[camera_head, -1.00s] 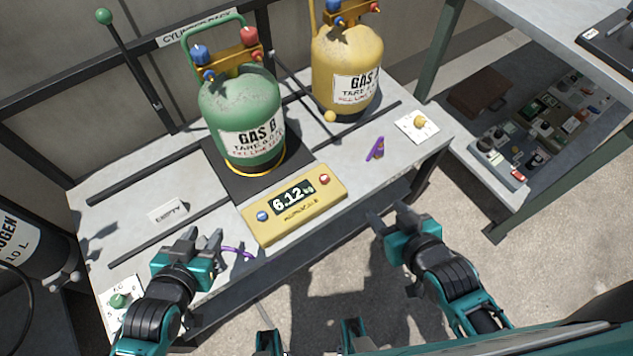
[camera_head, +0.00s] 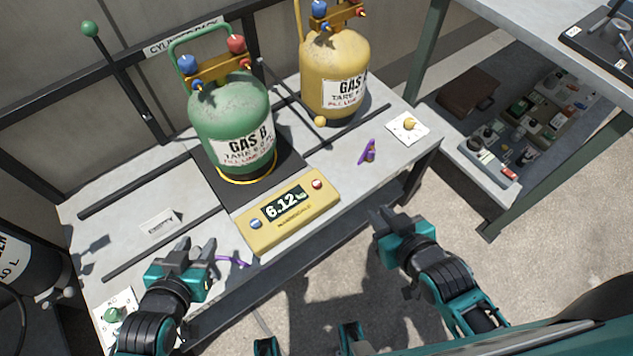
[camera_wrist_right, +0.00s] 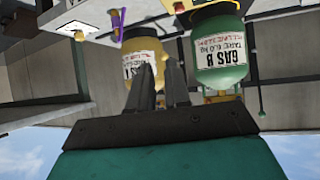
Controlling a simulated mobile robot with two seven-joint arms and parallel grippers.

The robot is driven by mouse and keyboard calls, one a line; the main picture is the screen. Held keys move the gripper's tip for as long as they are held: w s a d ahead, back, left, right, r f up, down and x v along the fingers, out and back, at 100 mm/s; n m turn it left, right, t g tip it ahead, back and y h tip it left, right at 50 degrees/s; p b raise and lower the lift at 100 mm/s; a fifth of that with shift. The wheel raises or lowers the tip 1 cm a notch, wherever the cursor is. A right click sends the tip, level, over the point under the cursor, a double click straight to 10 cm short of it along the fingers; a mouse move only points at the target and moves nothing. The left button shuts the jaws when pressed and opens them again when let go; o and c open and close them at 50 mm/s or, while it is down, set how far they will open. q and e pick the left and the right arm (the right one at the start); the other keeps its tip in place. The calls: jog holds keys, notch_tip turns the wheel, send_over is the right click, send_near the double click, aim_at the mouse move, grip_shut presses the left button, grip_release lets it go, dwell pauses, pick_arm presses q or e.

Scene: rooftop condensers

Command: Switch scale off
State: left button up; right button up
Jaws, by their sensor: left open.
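The yellow scale console (camera_head: 287,216) lies on the bench's front part. Its lit display reads 6.12 kg, with a blue button (camera_head: 256,224) at its left and a red button (camera_head: 317,184) at its right. The black scale plate (camera_head: 212,184) behind it bears the green GAS B cylinder (camera_head: 231,112). My left gripper (camera_head: 196,254) is open and empty at the bench's front edge, left of the console, near a purple item (camera_head: 232,262). My right gripper (camera_head: 384,219) is open and empty, in front of the bench and right of the console. Neither touches the scale.
A yellow gas cylinder (camera_head: 335,75) stands at the back right. A purple clip (camera_head: 367,152) and a white card with a yellow knob (camera_head: 408,125) lie right of the console. An EMPTY sign (camera_head: 160,222) stands at the left. A shelved table (camera_head: 530,50) stands at right.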

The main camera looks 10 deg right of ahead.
grip_shut()
pick_arm(q)
jog(key=shift+w, duration=0.1)
pick_arm(e)
jog(key=shift+f, duration=0.1)
dwell(1.0)
